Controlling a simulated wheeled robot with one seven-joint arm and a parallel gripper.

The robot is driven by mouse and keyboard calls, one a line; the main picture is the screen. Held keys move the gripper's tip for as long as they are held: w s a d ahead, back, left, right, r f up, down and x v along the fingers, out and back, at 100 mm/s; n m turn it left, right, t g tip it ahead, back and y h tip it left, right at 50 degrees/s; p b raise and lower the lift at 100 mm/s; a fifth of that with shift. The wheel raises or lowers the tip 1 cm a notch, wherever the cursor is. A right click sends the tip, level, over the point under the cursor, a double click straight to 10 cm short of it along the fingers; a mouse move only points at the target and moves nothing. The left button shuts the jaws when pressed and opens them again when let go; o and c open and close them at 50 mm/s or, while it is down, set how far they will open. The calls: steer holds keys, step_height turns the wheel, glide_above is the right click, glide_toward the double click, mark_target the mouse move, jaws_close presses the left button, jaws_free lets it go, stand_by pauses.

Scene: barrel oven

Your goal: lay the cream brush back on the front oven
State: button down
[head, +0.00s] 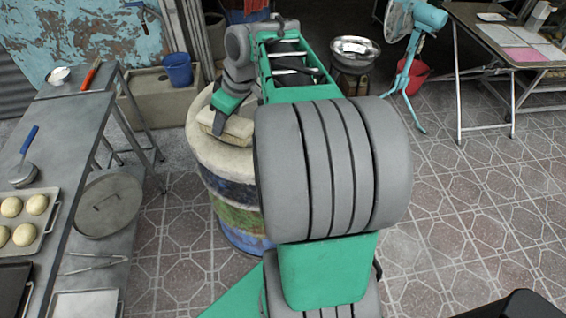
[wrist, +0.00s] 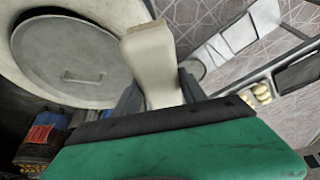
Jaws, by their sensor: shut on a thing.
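The cream brush (head: 237,128) shows as a pale block at my gripper (head: 219,122), over the top of the front oven. The front oven (head: 213,172) is a barrel with a thick cream rim and a blue and green painted side. My arm hides its right part. In the wrist view the brush (wrist: 152,55) stands between the two grey fingers of my gripper (wrist: 160,92), which are shut on it. Beside it, a round grey lid (wrist: 75,60) with a handle lies within a pale rim (wrist: 125,15). I cannot tell whether the brush touches the oven.
A blue bucket (head: 178,69) and a fan (head: 408,55) stand behind.

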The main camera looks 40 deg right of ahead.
steer(key=s+d+f+n+g+y+b, duration=0.1)
steer(key=s+d+f+n+b, duration=0.15)
steer(key=s+d, duration=0.65)
steer(key=s+d+f+n+g+y+b, duration=0.15)
steer(key=s+d+n, duration=0.25)
steer(key=s+d, duration=0.6)
steer(key=shift+t+h, duration=0.25)
steer(key=shift+t, duration=0.2)
steer(key=w+a+f, duration=0.1)
steer(key=w+f, duration=0.2)
steer(key=w, duration=0.1)
steer(key=w+a+f, duration=0.2)
steer(key=w+f, duration=0.1)
steer(key=w, duration=0.1)
steer(key=w+a+f, duration=0.2)
steer(key=w+f, duration=0.2)
steer(key=shift+w, duration=0.25)
steer(key=x, duration=0.2)
steer(key=shift+d+f, duration=0.15)
steer(key=shift+f, duration=0.65)
steer(key=shift+f, duration=0.1)
steer(key=c, duration=0.6)
jaws_free()
steer(key=shift+c, duration=0.2)
